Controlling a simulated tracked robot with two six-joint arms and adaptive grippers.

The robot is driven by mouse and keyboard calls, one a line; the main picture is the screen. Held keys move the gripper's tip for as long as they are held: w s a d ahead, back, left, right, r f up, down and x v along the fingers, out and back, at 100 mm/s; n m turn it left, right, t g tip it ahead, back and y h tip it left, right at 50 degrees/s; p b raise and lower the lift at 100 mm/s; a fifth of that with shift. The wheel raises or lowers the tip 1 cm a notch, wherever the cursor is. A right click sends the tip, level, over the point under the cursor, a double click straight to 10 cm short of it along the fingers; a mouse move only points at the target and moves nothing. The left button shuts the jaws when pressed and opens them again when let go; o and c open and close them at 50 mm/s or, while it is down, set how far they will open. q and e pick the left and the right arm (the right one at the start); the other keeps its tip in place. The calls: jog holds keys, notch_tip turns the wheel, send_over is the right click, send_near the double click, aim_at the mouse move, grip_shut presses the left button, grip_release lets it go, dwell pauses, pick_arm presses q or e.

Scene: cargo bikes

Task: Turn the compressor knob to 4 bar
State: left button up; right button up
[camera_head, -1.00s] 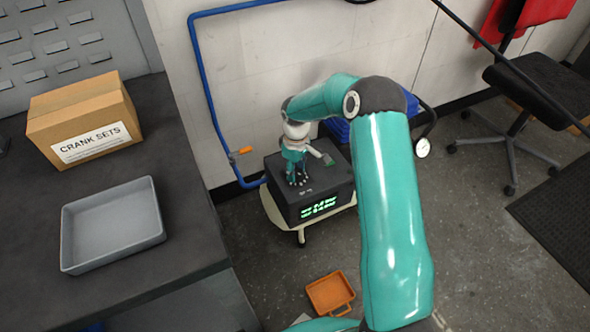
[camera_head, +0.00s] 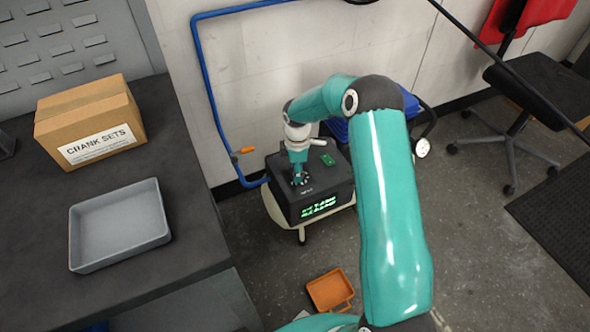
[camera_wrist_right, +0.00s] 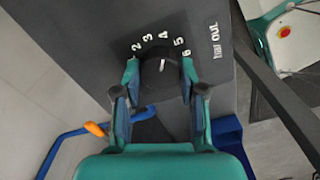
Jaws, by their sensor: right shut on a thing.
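The compressor (camera_head: 325,187) is a dark box with a green lit display on its front, standing on the floor by the wall. Its black knob (camera_wrist_right: 160,76) shows in the right wrist view, with the numbers 2 to 6 and "bar OUT" printed beside it. A short white mark on the knob appears to point at the 4. My right gripper (camera_head: 299,181) reaches down onto the compressor top. In the right wrist view its fingers (camera_wrist_right: 160,80) are shut on the knob from both sides. My left gripper is not in view.
A blue pipe (camera_head: 206,95) with an orange-handled valve (camera_head: 244,151) runs along the wall left of the compressor. A workbench at left holds a "CRANK SETS" box (camera_head: 92,110) and a grey tray (camera_head: 118,262). An orange case (camera_head: 330,291) lies on the floor in front.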

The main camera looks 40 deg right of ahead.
jog(key=shift+w+d+r, duration=0.15)
dwell(0.3)
jog(key=o, duration=1.1)
jog(key=shift+o, duration=0.2)
notch_tip(320, 180, up, 12)
jog(key=shift+f, duration=0.2)
